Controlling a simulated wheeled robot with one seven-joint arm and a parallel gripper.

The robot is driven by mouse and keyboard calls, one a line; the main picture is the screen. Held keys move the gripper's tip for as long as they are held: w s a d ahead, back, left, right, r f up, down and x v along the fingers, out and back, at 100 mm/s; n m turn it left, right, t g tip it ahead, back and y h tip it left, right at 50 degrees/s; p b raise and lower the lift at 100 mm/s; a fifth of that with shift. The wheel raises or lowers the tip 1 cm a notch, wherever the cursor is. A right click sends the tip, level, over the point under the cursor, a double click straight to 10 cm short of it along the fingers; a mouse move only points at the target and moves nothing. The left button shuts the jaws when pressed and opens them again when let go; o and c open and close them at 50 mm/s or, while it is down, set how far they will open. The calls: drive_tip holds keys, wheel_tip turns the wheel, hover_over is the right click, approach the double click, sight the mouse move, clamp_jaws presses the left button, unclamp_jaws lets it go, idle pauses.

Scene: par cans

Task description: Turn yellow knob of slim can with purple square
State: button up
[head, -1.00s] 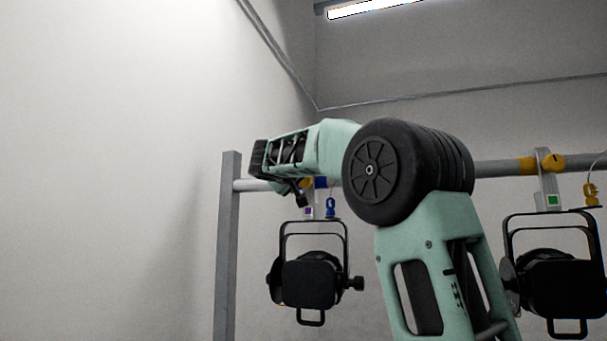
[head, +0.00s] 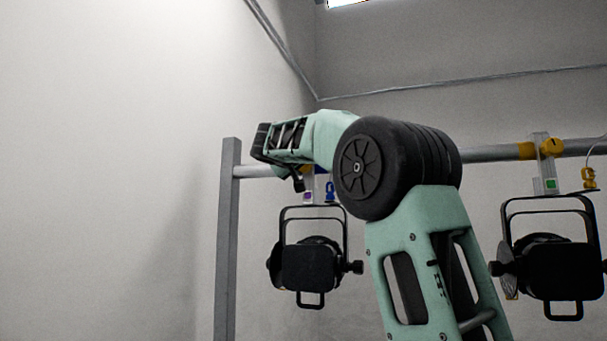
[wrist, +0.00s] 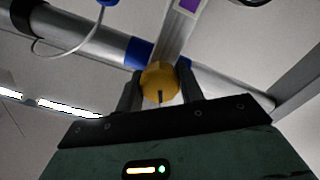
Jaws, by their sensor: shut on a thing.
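The can with the purple square (head: 308,197) hangs from the pipe at the left; its black body (head: 310,268) is below my arm in the head view. The purple square also shows at the top of the wrist view (wrist: 189,5). The yellow knob (wrist: 158,82) is between the two fingers of my gripper (wrist: 160,90) in the wrist view, and the gripper is shut on it. A dark slot marks the knob's face. In the head view my forearm hides the knob and the fingertips.
A second can (head: 553,265) with a green square (head: 550,184) and a yellow clamp knob (head: 551,147) hangs at the right. A grey post (head: 228,240) stands at the left. The pipe (wrist: 85,38) carries blue bands (wrist: 138,54).

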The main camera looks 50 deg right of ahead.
drive_tip(key=shift+f+m+b, duration=0.2)
drive_tip(key=shift+m+b, duration=0.4)
drive_tip(key=shift+b, duration=0.15)
drive_tip(key=shift+r+m, duration=0.2)
drive_tip(key=shift+m, duration=0.1)
drive_tip(key=o, duration=1)
drive_tip(key=shift+a, duration=0.1)
drive_tip(key=shift+s+a+f+b, duration=0.1)
drive_tip(key=shift+a+b, duration=0.15)
drive_tip(key=shift+b, duration=0.1)
drive_tip(key=b+v, duration=0.6)
drive_tip(key=v, duration=1)
drive_tip(key=shift+s+a, duration=0.15)
drive_tip(key=shift+a, duration=0.2)
